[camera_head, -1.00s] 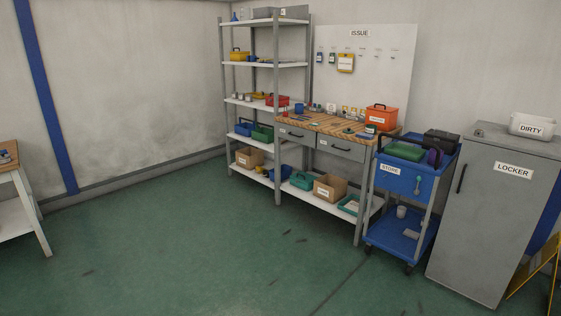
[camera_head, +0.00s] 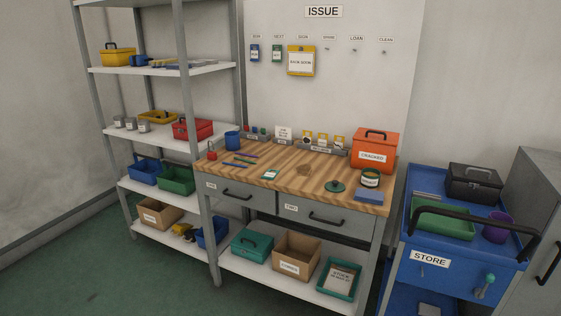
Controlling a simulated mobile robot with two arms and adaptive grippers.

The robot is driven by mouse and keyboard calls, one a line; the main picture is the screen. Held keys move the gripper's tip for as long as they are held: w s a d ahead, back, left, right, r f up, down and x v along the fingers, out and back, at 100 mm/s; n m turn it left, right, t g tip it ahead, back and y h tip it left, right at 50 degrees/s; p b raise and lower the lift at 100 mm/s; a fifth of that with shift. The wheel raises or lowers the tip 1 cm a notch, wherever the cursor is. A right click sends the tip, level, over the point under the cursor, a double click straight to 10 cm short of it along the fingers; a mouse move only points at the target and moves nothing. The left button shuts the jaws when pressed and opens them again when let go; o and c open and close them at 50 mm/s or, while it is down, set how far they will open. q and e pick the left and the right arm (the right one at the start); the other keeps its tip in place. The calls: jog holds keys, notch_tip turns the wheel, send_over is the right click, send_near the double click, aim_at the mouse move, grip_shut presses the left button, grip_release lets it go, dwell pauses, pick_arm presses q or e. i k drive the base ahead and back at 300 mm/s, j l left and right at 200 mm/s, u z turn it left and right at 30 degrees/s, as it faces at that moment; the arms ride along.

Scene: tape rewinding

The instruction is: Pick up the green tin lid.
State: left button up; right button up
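A round dark green lid (camera_head: 335,186) with a small knob lies flat on the wooden top of the workbench (camera_head: 300,174), toward its right front. A dark green tin (camera_head: 370,178) with a pale label stands just right of it, apart from the lid. Neither of my grippers shows in the head view.
An orange box marked CRACKED (camera_head: 374,150) stands at the bench's back right, and a blue pad (camera_head: 369,195) lies at its front right corner. A blue STORE trolley (camera_head: 428,258) stands close on the right. Shelves (camera_head: 160,68) stand on the left.

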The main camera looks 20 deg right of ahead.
aim_at(334, 186)
jog(key=i, duration=0.55)
jog(key=i+z, duration=0.15)
jog(key=i, duration=0.4)
jog(key=i+j, duration=0.15)
jog(key=i, duration=0.4)
jog(key=i+j+z, duration=0.1)
jog(key=i, duration=0.45)
jog(key=i+j+z, duration=0.1)
jog(key=i, duration=0.45)
